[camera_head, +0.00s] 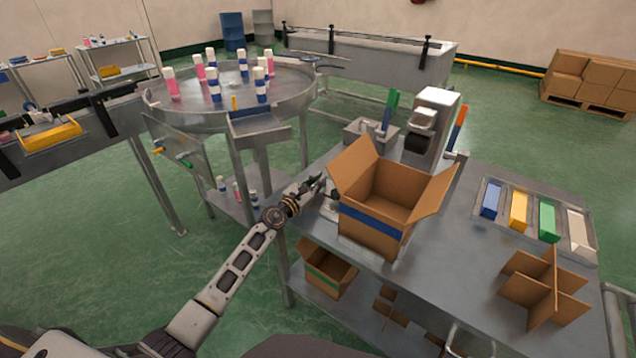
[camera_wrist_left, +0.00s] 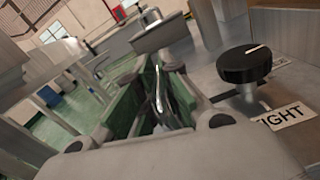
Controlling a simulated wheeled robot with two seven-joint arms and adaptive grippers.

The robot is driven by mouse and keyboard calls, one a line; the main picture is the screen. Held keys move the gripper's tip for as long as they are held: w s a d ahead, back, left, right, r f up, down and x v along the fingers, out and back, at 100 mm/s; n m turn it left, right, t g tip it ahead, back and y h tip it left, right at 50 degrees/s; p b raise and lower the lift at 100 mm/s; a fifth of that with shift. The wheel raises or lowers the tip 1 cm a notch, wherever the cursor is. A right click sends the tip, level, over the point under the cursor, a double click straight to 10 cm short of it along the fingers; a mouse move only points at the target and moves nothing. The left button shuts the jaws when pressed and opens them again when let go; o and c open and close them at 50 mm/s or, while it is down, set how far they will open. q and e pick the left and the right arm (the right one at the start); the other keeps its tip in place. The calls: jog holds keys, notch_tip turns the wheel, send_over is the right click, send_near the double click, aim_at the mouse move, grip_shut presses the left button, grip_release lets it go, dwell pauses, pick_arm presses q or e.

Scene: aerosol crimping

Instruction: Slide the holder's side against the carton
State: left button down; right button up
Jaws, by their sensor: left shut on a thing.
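The open carton (camera_head: 371,226), brown with a blue band and raised flaps, stands on the metal worktable. My left gripper (camera_head: 317,184) is at the table's left edge, just left of the carton. In the left wrist view my left gripper (camera_wrist_left: 160,100) is shut on a shiny metal part (camera_wrist_left: 158,92). Whether this part belongs to the holder is unclear. A grey metal thing (camera_head: 331,205), perhaps the holder, shows between gripper and carton, partly hidden. Whether it touches the carton cannot be told. My right gripper is not in view.
A black knob (camera_wrist_left: 244,64) and a partly cut label (camera_wrist_left: 283,118) are close to my left gripper's right side. A divider (camera_head: 545,290) and a tray of coloured blocks (camera_head: 490,222) are on the table's right. A round table (camera_head: 236,105) with bottles stands behind.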

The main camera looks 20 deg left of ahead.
aim_at(312, 186)
pick_arm(q)
jog(key=shift+a+f, duration=0.1)
jog(key=shift+a, duration=0.05)
dwell(0.3)
jog(key=c, duration=1.7)
grip_release()
jog(key=shift+o, duration=1)
jog(key=shift+s+a+f, duration=0.1)
jog(key=shift+s+f, duration=0.1)
jog(key=shift+s, duration=0.05)
jog(key=shift+r+v, duration=0.2)
jog(key=shift+v, duration=5.5)
jog(key=shift+r, duration=0.15)
